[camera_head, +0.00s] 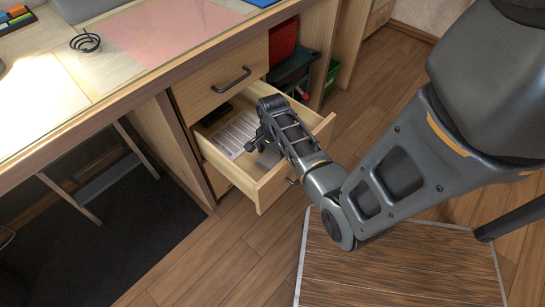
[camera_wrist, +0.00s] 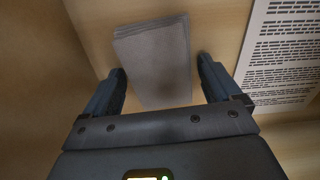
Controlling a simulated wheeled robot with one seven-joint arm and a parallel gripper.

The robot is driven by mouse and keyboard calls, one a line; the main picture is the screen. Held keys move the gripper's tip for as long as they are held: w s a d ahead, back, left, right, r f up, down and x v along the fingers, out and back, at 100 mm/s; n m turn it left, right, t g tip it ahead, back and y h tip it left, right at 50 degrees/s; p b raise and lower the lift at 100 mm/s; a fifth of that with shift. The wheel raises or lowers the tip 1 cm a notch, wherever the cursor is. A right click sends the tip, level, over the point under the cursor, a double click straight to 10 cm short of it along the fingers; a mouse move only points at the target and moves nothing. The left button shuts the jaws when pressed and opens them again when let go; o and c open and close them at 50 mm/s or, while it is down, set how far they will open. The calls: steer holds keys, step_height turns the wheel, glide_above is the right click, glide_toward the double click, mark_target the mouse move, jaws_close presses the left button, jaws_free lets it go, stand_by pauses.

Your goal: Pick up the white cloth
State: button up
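A folded, layered cloth (camera_wrist: 155,55) lies flat on the floor of the open drawer (camera_head: 279,186); it looks grey in the shade. In the wrist view my gripper (camera_wrist: 162,72) is open, with one finger on each side of the cloth and a narrow gap beside each. I cannot tell how far the fingertips are above the drawer floor.
A printed sheet (camera_wrist: 283,50) lies in the drawer to the right of the cloth; it also shows in the head view (camera_head: 236,133). The drawer walls stand close around my gripper. A closed drawer (camera_head: 222,84) and the desk edge are above.

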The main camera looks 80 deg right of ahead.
mark_target(272, 156)
steer(key=c, duration=0.9)
steer(key=shift+o, duration=0.2)
step_height(272, 156, up, 10)
steer(key=p, duration=0.3)
